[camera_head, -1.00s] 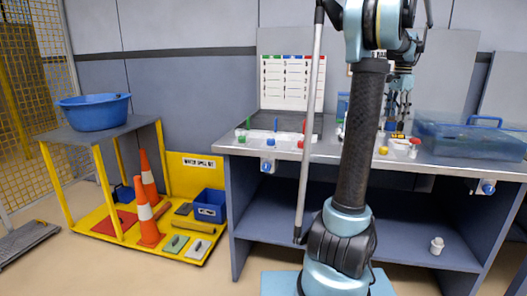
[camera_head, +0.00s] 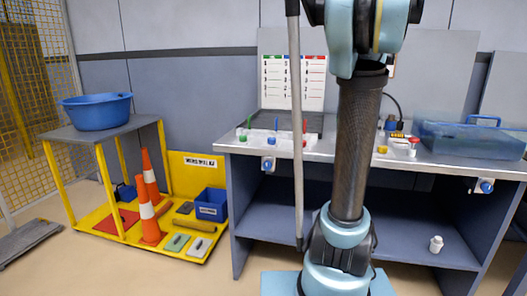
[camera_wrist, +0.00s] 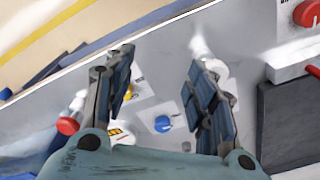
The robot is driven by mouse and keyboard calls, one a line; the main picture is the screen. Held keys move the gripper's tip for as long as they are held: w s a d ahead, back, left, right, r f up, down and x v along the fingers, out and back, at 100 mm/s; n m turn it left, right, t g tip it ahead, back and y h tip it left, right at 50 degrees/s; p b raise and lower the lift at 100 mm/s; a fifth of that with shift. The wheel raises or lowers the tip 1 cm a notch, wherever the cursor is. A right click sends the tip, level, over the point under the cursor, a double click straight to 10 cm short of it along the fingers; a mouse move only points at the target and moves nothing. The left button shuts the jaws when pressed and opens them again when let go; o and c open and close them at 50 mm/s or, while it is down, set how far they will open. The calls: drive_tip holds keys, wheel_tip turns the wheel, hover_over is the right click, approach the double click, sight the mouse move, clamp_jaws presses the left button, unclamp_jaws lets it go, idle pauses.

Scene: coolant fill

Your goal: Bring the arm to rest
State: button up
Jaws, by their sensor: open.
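My gripper (camera_wrist: 162,75) is open in the wrist view, its two dark jointed fingers spread apart with nothing between them. It hangs over the grey workbench top, with a gap below the fingers. In the head view my arm rises in front of the bench (camera_head: 232,150), and its upper part and the gripper are out of the frame.
On the bench are coloured caps, a chart board (camera_head: 293,82), a red-capped item (camera_head: 414,142) and a clear blue tub (camera_head: 470,142). A small white bottle (camera_head: 436,244) stands on the lower shelf. At left are a blue basin (camera_head: 95,112) and orange cones (camera_head: 149,210).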

drive_tip(key=s+a+f+n, duration=0.5)
drive_tip(key=s+a+f, duration=0.4)
drive_tip(key=s+f, duration=0.2)
drive_tip(key=s+a+f+n+t, duration=0.1)
drive_tip(key=s+a+f+n, duration=0.4)
drive_tip(key=s+a+f, duration=0.4)
wheel_tip(320, 180, down, 3)
drive_tip(key=shift+s+f+n, duration=0.2)
drive_tip(key=shift+s+n, duration=0.1)
drive_tip(key=shift+s, duration=0.9)
